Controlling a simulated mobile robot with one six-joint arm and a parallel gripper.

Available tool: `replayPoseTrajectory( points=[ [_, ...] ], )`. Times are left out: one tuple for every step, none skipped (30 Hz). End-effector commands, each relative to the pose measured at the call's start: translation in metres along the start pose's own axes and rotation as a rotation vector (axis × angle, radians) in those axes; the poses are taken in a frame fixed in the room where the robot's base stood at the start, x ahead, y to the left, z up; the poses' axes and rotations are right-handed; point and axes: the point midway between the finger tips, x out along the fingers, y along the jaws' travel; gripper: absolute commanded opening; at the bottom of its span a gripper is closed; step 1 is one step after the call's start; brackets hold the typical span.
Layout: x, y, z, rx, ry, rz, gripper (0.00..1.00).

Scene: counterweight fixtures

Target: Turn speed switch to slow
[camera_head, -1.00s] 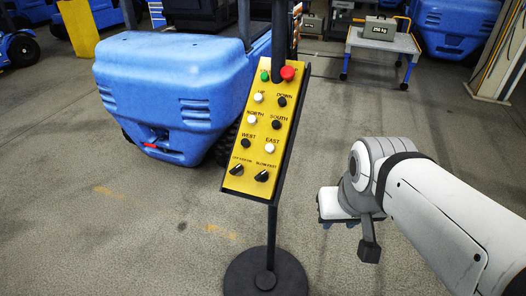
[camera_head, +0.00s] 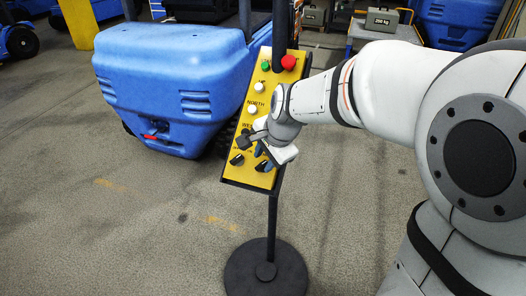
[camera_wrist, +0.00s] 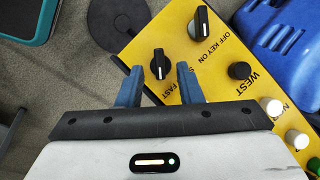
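The speed switch, a black rotary knob with a white pointer mark, shows on the yellow control panel in the wrist view (camera_wrist: 160,64). The word FAST is printed beside it; the rest of its label is mostly hidden by a finger. My gripper (camera_wrist: 159,70) is open, with its two blue fingertips apart on either side of the knob. Contact with the knob cannot be told. In the head view, my gripper (camera_head: 266,160) is at the lower right of the panel (camera_head: 232,173), and it partly hides the speed switch.
The OFF/KEY ON switch (camera_wrist: 200,23) is close beside the speed switch. Red (camera_head: 288,62) and green (camera_head: 266,66) buttons top the panel, with direction buttons below. The panel stands on a round black base (camera_head: 240,270). A blue machine (camera_head: 165,85) is behind left.

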Motion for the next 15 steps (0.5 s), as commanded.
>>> replayPoseTrajectory(
  points=[
    [0.009,0.001,0.001,0.0,-0.002,0.005,0.33],
    [0.013,0.001,0.001,0.0,-0.001,0.004,0.33],
    [0.019,0.001,0.0,0.0,-0.001,0.004,0.33],
    [0.022,0.001,0.0,0.0,-0.001,0.004,0.33],
    [0.026,0.0,0.0,-0.001,0.0,0.002,0.33],
    [0.03,0.001,0.0,-0.001,-0.001,0.003,0.33],
    [0.032,0.001,0.0,-0.001,-0.001,0.003,0.33],
    [0.034,0.0,0.0,-0.001,0.0,0.001,0.33],
    [0.036,0.0,0.0,-0.001,0.0,0.0,0.33],
    [0.037,0.0,0.0,-0.001,0.001,0.0,0.33],
    [0.037,0.001,0.0,-0.001,0.001,0.0,0.33],
    [0.038,0.001,0.0,-0.001,0.001,0.0,0.33],
    [0.038,0.001,0.0,-0.001,0.001,0.0,0.33],
    [0.038,0.001,0.0,-0.001,0.001,0.0,0.33],
    [0.038,0.001,-0.001,-0.001,0.001,0.0,0.33]
  ],
)
